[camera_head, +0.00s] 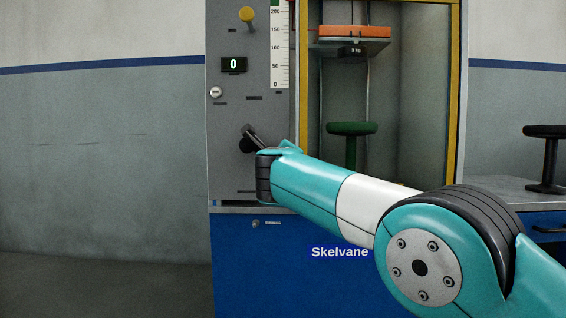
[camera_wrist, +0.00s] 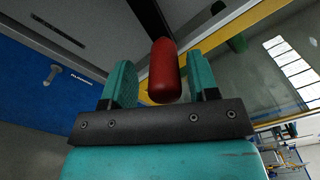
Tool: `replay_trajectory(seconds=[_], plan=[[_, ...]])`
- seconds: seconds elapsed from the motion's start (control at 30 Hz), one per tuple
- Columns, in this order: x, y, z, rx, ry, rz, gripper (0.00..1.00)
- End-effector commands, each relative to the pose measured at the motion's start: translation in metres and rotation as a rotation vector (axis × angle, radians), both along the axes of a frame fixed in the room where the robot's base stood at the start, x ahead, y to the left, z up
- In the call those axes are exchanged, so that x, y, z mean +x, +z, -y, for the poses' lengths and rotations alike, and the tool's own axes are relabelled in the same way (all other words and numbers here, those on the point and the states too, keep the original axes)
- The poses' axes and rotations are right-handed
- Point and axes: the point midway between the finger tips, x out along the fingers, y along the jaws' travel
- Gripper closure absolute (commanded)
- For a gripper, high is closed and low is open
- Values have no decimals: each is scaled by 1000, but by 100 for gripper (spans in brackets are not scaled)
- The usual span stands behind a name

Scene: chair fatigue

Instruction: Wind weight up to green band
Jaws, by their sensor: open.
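A dark crank (camera_head: 253,137) sits low on the grey panel, partly hidden by my wrist. In the wrist view, its red handle (camera_wrist: 165,72) stands between the two teal fingers of my gripper (camera_wrist: 160,66). The gripper is open, with a gap visible on the right; contact on the left is unclear.
A green stool (camera_head: 351,130) stands in the cabinet below the weight. The panel carries a display (camera_head: 234,64) reading 0, a yellow knob (camera_head: 247,15) and a round white button (camera_head: 215,92). The yellow door frame (camera_head: 303,80) is close right of the crank. A black stool (camera_head: 547,150) stands far right.

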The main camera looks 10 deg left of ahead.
Motion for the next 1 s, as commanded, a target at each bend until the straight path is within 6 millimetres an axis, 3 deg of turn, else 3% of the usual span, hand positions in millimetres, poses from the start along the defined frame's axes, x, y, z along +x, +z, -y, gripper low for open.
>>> replay_trajectory(seconds=[0.27,0.47,0.8,1.0], plan=[[-24,0,2,0,1,0,46],[-59,1,6,-1,2,-1,46],[-133,3,13,-1,6,-1,46],[-163,1,16,-1,3,-1,46]])
